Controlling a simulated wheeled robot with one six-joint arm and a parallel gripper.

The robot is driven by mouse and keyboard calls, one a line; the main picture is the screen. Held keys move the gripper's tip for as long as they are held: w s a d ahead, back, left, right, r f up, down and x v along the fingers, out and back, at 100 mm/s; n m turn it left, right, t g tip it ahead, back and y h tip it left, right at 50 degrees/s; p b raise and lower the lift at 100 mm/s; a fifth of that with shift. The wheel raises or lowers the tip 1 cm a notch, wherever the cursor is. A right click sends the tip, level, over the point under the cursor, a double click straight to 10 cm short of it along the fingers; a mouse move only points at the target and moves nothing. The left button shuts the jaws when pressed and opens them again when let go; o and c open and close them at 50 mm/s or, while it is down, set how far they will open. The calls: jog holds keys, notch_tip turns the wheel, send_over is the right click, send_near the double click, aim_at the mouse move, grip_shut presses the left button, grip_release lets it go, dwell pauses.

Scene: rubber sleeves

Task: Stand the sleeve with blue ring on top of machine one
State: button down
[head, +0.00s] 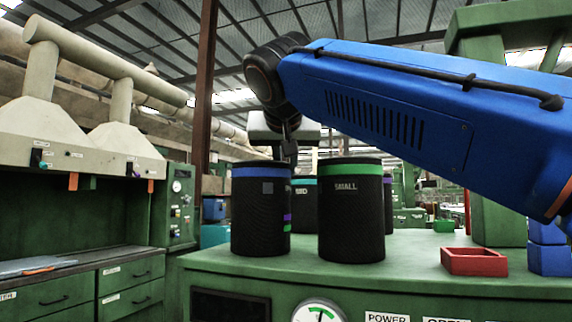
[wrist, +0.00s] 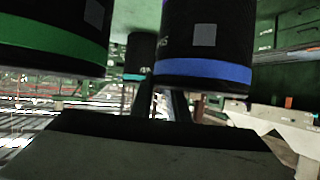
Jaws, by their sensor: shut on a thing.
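The sleeve with the blue ring (head: 260,215) is a black upright cylinder with a blue band near its top and a grey square patch. It is at the left on the green machine top (head: 420,262); I cannot tell whether its base touches. My gripper (head: 290,148) comes down at its right rim and is shut on its wall. In the wrist view, the fingers (wrist: 170,104) reach the same blue-ringed sleeve (wrist: 225,38), which appears upside down. The fingertips are partly hidden. No label reading machine one is legible.
A green-ringed sleeve marked SMALL (head: 351,222) stands close at right. A teal-ringed sleeve (head: 304,195) and a purple-ringed one (head: 387,205) stand behind. A red tray (head: 474,262) lies farther right. A gauge (head: 318,312) is on the machine front. A workbench (head: 90,262) is at left.

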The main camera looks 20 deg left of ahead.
jog(key=c, duration=1.7)
grip_release()
jog(key=v, duration=1.2)
jog(key=shift+r, duration=0.15)
